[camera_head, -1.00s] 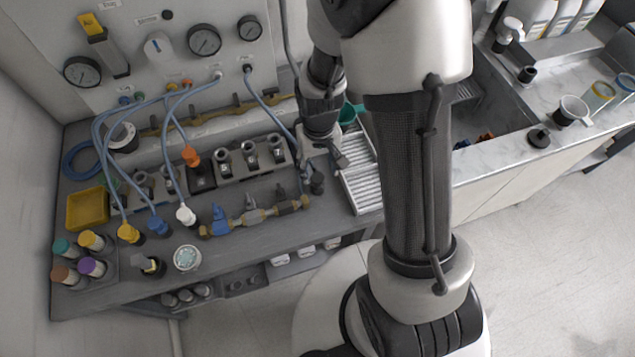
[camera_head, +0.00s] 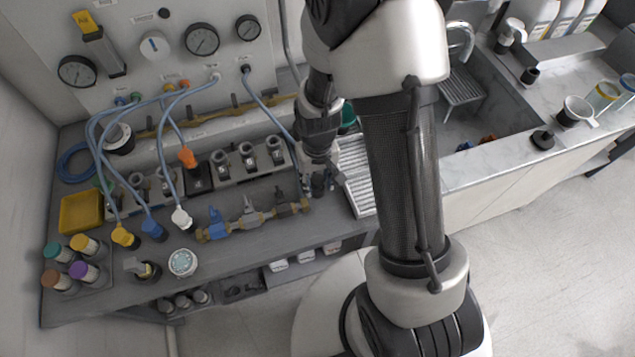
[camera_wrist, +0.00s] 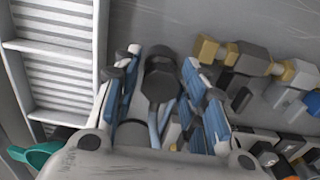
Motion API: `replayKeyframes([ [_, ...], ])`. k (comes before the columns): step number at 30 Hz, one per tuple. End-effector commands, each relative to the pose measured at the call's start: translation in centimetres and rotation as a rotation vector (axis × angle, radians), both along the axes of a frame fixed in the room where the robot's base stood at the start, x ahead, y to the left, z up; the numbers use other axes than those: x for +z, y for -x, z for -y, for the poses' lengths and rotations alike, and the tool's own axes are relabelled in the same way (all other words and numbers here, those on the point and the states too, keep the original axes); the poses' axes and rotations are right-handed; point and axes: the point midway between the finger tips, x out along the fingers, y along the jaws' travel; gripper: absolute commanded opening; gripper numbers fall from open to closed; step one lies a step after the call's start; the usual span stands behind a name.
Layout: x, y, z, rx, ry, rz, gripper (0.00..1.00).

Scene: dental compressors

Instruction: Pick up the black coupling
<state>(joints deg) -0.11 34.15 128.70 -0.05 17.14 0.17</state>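The black coupling (camera_wrist: 161,78) stands between the two blue-padded fingers of my gripper (camera_wrist: 162,58) in the wrist view. The fingers are apart, with narrow gaps seen on both sides of the coupling. The lower part of the coupling is hidden by the gripper body. In the head view my gripper (camera_head: 317,178) is low over the grey bench, right of the brass valve manifold, and the coupling is hard to tell from the dark fingers.
The brass manifold with a blue valve (camera_head: 215,228) lies close to the left of my gripper. A white ribbed tray (camera_head: 357,180) is close on the right. A teal funnel-like item (camera_wrist: 35,153) shows in the wrist view. Bench front is clear below the gripper.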

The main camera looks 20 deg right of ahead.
Motion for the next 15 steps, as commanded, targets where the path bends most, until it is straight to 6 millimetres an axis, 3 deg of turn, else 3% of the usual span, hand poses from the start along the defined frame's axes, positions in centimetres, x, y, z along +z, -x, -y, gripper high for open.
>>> replayKeyframes([
  [15, 0.02, -0.01, 0.00, 0.000, 0.000, 0.000, 0.04],
])
